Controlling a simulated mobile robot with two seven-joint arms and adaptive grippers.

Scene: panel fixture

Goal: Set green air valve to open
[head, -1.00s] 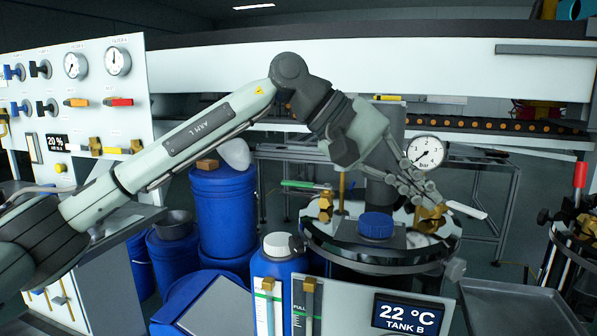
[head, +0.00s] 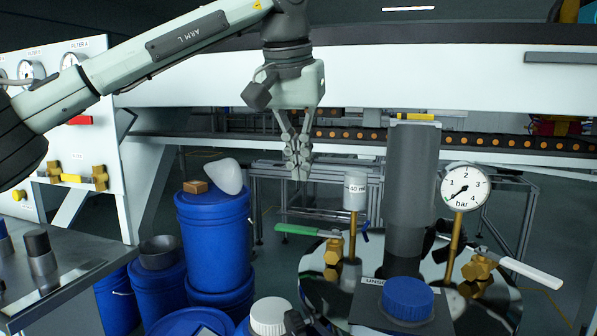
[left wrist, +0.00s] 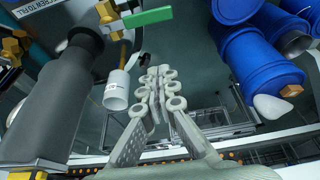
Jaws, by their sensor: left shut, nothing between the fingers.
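The green air valve has a green lever handle (head: 297,230) that sticks out level to the left from its brass body (head: 333,250), crosswise to the upright brass pipe. It stands on the tank lid, below a small white cylinder (head: 355,190). In the left wrist view the green handle (left wrist: 148,17) lies at the top, beyond the fingertips. My left gripper (head: 300,172) points down, shut and empty, and appears above the green handle without touching it. It also shows in the left wrist view (left wrist: 160,78). My right gripper is not in view.
A thick grey column (head: 410,185) and a pressure gauge (head: 465,187) rise from the shiny tank lid (head: 315,290). A white-handled valve (head: 530,272) sits at the right. Blue drums (head: 217,245) stand left of the tank. The space around my left gripper looks clear.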

